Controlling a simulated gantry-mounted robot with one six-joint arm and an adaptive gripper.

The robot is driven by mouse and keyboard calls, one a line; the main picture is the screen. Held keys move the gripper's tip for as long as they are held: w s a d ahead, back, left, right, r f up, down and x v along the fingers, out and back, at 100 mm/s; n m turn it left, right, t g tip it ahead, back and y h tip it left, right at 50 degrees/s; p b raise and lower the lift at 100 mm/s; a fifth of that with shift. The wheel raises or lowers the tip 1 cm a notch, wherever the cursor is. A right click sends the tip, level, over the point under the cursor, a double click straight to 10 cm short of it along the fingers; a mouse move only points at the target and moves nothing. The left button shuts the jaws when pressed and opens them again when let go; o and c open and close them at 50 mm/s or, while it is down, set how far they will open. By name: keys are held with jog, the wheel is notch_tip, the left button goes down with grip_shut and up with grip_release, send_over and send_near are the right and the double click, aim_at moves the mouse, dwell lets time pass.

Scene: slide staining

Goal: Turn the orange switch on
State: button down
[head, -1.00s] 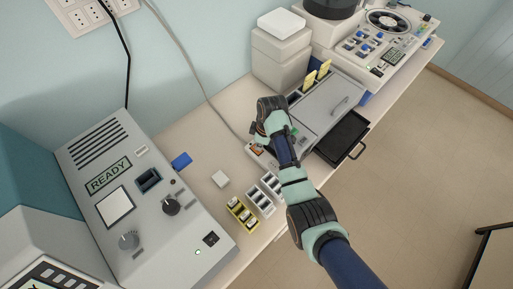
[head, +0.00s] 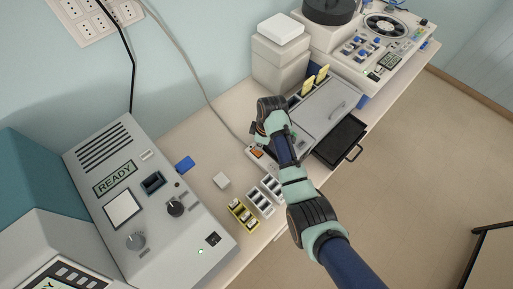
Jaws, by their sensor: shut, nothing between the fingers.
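The orange switch (head: 257,154) is a small orange patch on the left front end of the grey staining station (head: 325,105). My gripper (head: 257,131) is right by it, just above it in the picture. The gripper is shut and empty. My wrist covers most of the fingers and part of the panel around the switch. I cannot tell whether the fingertips touch the switch, or which way it is set.
A black drawer (head: 341,139) stands open at the station's front. A grey READY machine (head: 125,155) is at far left. A cable (head: 188,55) runs behind.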

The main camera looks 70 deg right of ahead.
aim_at(259, 153)
notch_tip(259, 153, up, 4)
jog(key=p, duration=0.3)
jog(key=shift+f, duration=0.1)
dwell(0.5)
jog(key=w+a+r+t+h+p, duration=0.1)
jog(key=w+a+r+t+p, duration=0.15)
jog(key=w+a+r, duration=0.6)
jog(key=w+a+r+t+h+p, duration=0.15)
jog(key=w+a+r+p, duration=0.3)
jog(key=a+r, duration=0.6)
jog(key=s+a+r+t+y+p, duration=0.1)
jog(key=s+a+r+t, duration=0.1)
jog(key=a+r, duration=0.6)
jog(key=s+a+r+m+t+y+p, duration=0.1)
jog(key=a+r+t, duration=0.4)
jog(key=a, duration=0.9)
notch_tip(259, 153, up, 4)
jog(key=shift+s+a+f+p, duration=0.2)
jog(key=shift+s+p, duration=0.45)
jog(key=shift+s, duration=0.5)
